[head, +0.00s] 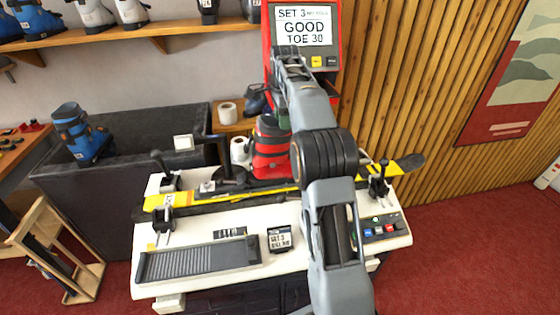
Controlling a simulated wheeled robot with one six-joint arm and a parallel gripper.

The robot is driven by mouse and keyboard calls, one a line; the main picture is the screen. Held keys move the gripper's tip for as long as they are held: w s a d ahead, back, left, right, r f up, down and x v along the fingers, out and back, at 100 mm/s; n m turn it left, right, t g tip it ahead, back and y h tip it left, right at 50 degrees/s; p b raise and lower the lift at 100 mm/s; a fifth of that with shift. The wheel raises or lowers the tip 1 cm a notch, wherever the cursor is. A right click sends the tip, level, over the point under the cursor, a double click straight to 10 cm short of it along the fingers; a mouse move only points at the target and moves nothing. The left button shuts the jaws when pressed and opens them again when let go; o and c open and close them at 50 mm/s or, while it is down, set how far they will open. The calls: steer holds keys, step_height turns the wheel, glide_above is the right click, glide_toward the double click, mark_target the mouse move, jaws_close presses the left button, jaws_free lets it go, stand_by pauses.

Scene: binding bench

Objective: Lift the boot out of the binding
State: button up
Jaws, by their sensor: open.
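A red boot with a dark top (270,160) stands upright on a yellow ski (190,206) clamped along the white bench (290,215). Dark binding parts (232,178) sit on the ski just left of the boot. The boot's right side is behind my arm, so I cannot see how the binding holds its sole on that side. My gripper (270,104) is at the end of my arm, close above the boot's top and largely hidden by the wrist. It is open and nothing shows in it. I cannot tell whether it touches the boot.
A red-framed screen (304,27) reading "GOOD TOE 30" stands behind the boot. A blue boot (82,134) stands on the dark grey box (110,190) at left. Clamps (163,222) rise along the ski. A black ridged pad (198,261) lies at the bench front.

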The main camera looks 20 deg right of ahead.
glide_above(287, 150)
steer(key=a, duration=0.1)
steer(key=shift+w+a+f, duration=0.1)
steer(key=shift+w+f, duration=0.15)
steer(key=shift+f, duration=1.2)
steer(key=shift+w+a+f, duration=0.1)
steer(key=shift+w+f, duration=0.1)
steer(key=shift+f, duration=1.2)
steer(key=shift+c, duration=0.3)
jaws_close()
steer(key=shift+r, duration=0.1)
